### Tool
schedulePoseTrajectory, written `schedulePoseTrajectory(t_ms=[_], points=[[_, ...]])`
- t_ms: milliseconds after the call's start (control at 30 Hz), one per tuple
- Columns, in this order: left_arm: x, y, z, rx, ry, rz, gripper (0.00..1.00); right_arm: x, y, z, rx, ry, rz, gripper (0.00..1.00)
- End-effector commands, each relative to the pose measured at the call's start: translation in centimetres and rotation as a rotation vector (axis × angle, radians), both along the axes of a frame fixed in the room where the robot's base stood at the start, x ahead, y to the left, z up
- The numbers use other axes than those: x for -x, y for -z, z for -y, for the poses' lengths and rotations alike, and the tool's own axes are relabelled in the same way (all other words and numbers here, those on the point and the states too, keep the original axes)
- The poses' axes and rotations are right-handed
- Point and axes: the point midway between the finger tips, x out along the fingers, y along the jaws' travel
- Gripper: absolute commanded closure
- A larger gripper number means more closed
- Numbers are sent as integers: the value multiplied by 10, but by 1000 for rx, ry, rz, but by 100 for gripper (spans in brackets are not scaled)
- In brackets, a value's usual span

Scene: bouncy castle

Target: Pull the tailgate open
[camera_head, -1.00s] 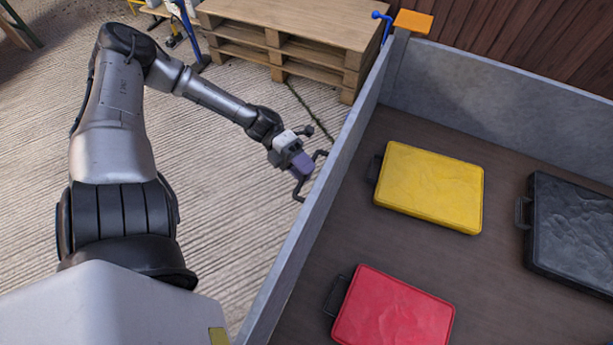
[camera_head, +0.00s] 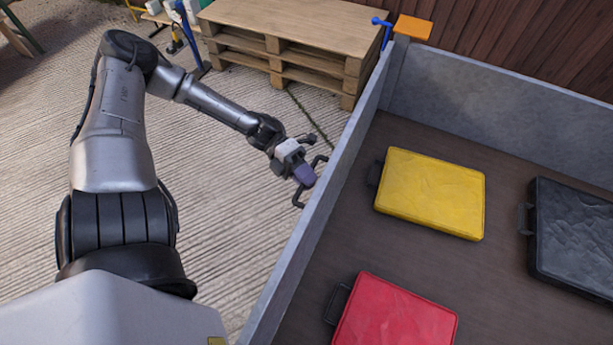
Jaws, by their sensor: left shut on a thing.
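The tailgate (camera_head: 338,182) is a long grey panel standing upright along the left edge of the cargo bed. It runs from the far corner down to the bottom of the picture. A dark bar handle (camera_head: 299,200) sticks out from its outer face. My left gripper (camera_head: 306,176) is shut on the handle's middle, and its fingers hide that part of the bar. My right gripper is not in view.
Yellow (camera_head: 432,193), red (camera_head: 397,315) and black (camera_head: 573,232) cases lie on the brown bed floor (camera_head: 400,258). A wooden pallet stack (camera_head: 300,25) stands beyond the tailgate's far end. The ridged ground left of the tailgate is mostly clear apart from my arm.

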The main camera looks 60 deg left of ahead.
Motion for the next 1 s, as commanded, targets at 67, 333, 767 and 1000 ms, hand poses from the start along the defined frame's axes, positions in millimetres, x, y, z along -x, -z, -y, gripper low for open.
schedulePoseTrajectory(t_ms=[67,333,767,1000], points=[[0,0,0,0,0,0,100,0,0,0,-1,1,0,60],[0,0,0,2,0,1,100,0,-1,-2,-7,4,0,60],[28,10,-34,138,-10,113,100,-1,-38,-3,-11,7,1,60],[54,36,-63,272,-9,226,100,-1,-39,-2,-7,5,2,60]])
